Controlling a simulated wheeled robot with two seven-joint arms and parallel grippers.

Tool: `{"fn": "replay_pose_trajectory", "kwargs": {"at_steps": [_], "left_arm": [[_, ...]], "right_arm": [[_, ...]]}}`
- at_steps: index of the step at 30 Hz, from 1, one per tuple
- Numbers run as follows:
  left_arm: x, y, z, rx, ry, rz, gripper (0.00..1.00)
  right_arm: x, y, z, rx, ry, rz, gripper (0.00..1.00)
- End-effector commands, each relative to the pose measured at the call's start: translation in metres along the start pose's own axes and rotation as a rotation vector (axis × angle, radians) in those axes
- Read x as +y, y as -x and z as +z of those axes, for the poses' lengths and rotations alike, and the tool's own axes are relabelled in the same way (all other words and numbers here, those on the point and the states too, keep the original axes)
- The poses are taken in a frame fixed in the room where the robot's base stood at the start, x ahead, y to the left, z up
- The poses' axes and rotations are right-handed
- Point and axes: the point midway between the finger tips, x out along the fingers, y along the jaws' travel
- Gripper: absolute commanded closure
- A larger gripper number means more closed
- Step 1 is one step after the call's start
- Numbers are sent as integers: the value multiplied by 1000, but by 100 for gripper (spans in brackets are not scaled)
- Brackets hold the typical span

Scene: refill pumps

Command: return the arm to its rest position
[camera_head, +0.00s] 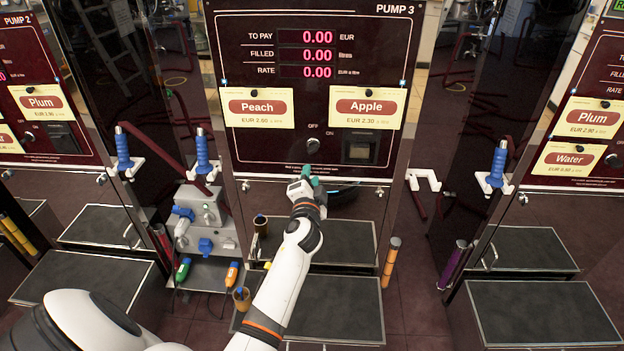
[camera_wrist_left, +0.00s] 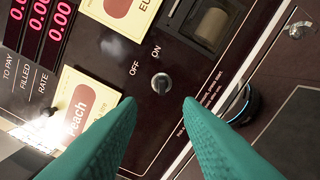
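My left arm (camera_head: 289,268), white with orange and black bands, reaches up from the bottom left to the front of Pump 3 (camera_head: 349,18) in the head view. My left gripper (camera_head: 309,172) has green fingers and is just below the black off/on knob (camera_head: 313,145). In the left wrist view the two fingers of this gripper (camera_wrist_left: 160,103) are apart with nothing between them. There the knob (camera_wrist_left: 161,83) shows just beyond the fingertips, apparently free of them. My right arm and gripper are not in view.
Pump 3 has Peach (camera_head: 257,107) and Apple (camera_head: 367,107) labels, and its displays read 0.00. Blue-handled nozzles (camera_head: 202,152) hang on white holders at left, another (camera_head: 497,165) at right. A grey box (camera_head: 207,222) stands left of my forearm. Dark platforms (camera_head: 541,312) jut out low.

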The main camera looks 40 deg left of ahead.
Motion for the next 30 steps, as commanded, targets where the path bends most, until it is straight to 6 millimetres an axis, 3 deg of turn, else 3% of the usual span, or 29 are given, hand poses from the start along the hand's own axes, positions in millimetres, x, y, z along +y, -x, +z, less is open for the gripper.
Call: {"fn": "replay_pose_trajectory", "kwargs": {"at_steps": [9, 13, 17, 20, 23, 27, 30], "left_arm": [[0, 0, 0, 0, 0, 0, 67], [-1, 0, 0, 0, 0, -1, 67], [-24, 4, -7, 4, 10, -51, 67], [-72, 16, -21, 15, 31, -156, 67], [-137, 41, -45, 42, 66, -301, 67], [-224, 93, -86, 109, 120, -505, 67], [-276, 138, -120, 174, 156, -637, 67]], "right_arm": [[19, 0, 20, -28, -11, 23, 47], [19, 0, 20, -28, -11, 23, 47], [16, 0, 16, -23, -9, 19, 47], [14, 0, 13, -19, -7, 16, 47], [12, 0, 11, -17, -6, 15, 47], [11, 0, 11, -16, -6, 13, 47], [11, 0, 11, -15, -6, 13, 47]]}}
